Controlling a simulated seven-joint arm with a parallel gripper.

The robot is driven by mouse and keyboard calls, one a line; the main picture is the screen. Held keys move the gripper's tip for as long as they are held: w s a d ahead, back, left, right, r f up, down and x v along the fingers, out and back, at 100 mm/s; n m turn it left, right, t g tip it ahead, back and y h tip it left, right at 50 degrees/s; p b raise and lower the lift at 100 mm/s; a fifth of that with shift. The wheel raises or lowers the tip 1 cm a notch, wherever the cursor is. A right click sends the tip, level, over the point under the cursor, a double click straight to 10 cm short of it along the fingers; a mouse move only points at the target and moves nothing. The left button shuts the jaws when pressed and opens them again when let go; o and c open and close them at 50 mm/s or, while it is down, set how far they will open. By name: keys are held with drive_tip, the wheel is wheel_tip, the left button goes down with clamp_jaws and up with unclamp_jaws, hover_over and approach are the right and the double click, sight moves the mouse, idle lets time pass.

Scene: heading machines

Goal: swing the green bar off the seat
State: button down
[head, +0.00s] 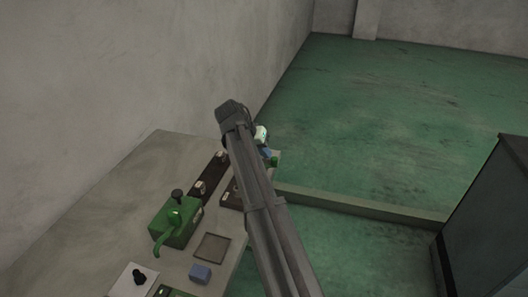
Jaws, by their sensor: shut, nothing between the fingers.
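A green machine block (173,232) stands on the bench, with a black knob (177,194) on top. A curved green bar (160,240) runs from the block's top down over its front left side. I cannot make out a seat under the bar for certain. My arm crosses the middle of the head view, to the right of the green block and apart from it in the picture. My gripper's fingers are not visible; they seem hidden behind the arm. A small pale part shows beside the arm's upper end, and I cannot tell if it belongs to the hand.
The grey bench (160,155) stands along the wall. A square framed pad (212,248), a blue block (200,273), a black knob on a white plate (139,277) and a dark strip (208,178) are on it. A dark cabinet (490,220) is at right. The bench's far left is bare.

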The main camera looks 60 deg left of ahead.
drive_tip(key=shift+w+d+f, duration=0.15)
drive_tip(key=shift+w+d, duration=0.25)
drive_tip(key=shift+w, duration=0.3)
drive_tip(key=s+a+r, duration=0.5)
drive_tip(key=a+r, duration=0.3)
drive_tip(key=r, duration=0.1)
drive_tip(key=shift+s+a+r, duration=0.2)
drive_tip(key=shift+s+a, duration=0.1)
drive_tip(key=shift+a, duration=0.05)
drive_tip(key=shift+w, duration=0.1)
drive_tip(key=w+d+r+m+g, duration=0.1)
drive_tip(key=w+d, duration=0.3)
drive_tip(key=w, duration=0.3)
drive_tip(key=w+d+r+g, duration=0.1)
drive_tip(key=w+d, duration=0.4)
drive_tip(key=w, duration=0.2)
drive_tip(key=s+a+n+g+y, duration=0.3)
drive_tip(key=s+a+n+y, duration=0.1)
drive_tip(key=s+n, duration=0.2)
drive_tip(key=shift+s+f+n+g, duration=0.15)
drive_tip(key=shift+f+n+g, duration=0.2)
drive_tip(key=shift+n, duration=0.55)
drive_tip(key=shift+r, duration=0.1)
